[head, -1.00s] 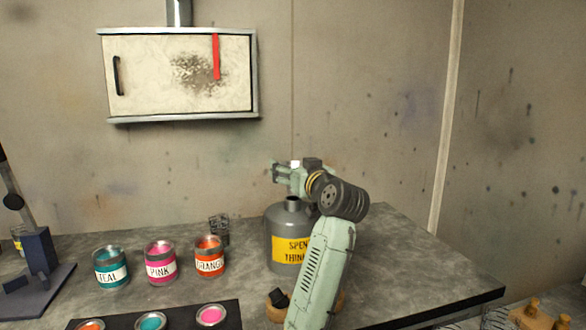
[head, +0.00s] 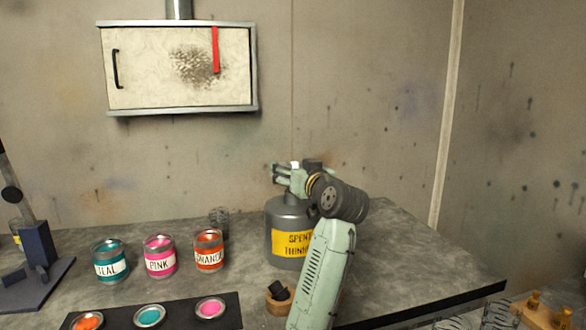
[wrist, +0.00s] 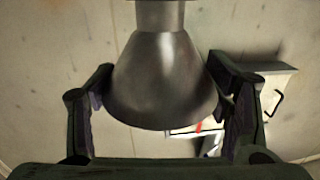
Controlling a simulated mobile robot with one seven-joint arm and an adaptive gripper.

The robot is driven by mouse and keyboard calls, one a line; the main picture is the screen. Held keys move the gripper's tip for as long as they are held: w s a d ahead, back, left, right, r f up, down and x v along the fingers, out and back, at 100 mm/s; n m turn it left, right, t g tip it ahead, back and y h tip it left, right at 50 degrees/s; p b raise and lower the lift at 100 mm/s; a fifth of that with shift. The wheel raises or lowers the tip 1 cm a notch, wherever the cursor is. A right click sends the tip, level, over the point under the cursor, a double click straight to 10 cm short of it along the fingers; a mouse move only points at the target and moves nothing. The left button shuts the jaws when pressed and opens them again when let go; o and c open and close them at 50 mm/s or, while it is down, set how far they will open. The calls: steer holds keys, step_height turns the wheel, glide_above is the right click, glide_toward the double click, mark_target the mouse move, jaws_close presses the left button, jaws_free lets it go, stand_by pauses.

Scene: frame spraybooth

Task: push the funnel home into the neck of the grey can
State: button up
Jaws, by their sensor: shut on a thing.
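The grey can (head: 283,225) with a yellow "SPENT THINNER" label stands upright on the bench in the head view. My gripper (head: 281,173) is right over its neck and hides most of the neck. In the wrist view my gripper (wrist: 158,85) has a finger on each side of the dark metal funnel (wrist: 160,80) and is shut on it. The funnel's wide end is towards the bottom of that picture. Its narrow end meets a short grey cylinder at the top edge. I cannot tell how deep the stem sits in the neck.
Teal (head: 110,262), pink (head: 160,257) and orange (head: 208,251) paint cans stand left of the grey can. A dark strip with several lids (head: 180,311) lies in front of them. A small wooden holder (head: 279,301) is close in front of the grey can. A wall cabinet (head: 175,68) hangs behind.

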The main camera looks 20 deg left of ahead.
steer(key=shift+f+b, duration=0.5)
steer(key=shift+f, duration=0.3)
steer(key=o, duration=1.2)
steer(key=shift+o, duration=0.2)
